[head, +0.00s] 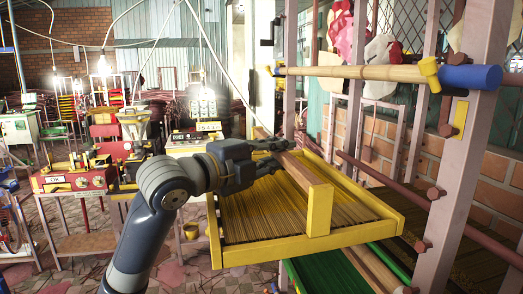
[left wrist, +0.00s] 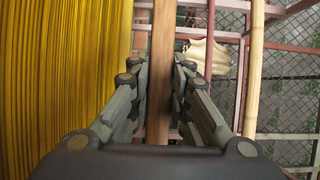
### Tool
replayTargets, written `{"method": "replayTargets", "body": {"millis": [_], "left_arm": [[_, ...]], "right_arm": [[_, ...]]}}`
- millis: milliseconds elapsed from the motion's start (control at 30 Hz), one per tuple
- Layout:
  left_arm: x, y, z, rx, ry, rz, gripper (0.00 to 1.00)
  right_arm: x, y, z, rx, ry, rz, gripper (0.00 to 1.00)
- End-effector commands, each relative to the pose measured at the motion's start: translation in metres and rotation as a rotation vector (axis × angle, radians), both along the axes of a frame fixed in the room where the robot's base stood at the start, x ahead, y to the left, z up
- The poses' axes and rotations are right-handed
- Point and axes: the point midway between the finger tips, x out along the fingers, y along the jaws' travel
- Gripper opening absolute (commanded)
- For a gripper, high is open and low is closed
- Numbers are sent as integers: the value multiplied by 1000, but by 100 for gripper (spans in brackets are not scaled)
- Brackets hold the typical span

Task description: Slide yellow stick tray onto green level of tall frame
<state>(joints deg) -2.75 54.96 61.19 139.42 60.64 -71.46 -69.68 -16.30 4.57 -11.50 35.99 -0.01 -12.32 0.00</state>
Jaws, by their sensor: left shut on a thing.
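The yellow tray (head: 270,249) is full of thin yellow-brown sticks and sits in the middle right of the head view. A brown wooden bar (head: 298,172) with a yellow end block (head: 320,211) runs across its top. My left gripper (head: 281,153) is shut on this bar near its far part. In the left wrist view the bar (left wrist: 160,70) passes between the fingers, with the sticks (left wrist: 65,70) on the left. The tall frame (head: 460,160) has pinkish posts on the right. A green surface (head: 322,277) shows below the tray, partly hidden by it. My right gripper is not in view.
A pale wooden rod (head: 350,72) with yellow and blue ends crosses above the tray. Reddish rails (head: 385,190) run along the frame beside the tray's right side. A red machine (head: 75,182) on a bench stands at the left. Tiled floor shows between.

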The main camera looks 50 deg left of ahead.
Motion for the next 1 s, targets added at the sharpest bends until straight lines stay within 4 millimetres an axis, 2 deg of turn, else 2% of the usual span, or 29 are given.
{"method": "replayTargets", "body": {"millis": [333,767,1000], "left_arm": [[37,-16,4,2,-3,-1,0],[83,-35,5,3,-4,-1,0],[109,-45,7,1,-5,-1,0]], "right_arm": [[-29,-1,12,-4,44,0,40],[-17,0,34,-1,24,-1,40],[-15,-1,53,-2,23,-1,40]]}}
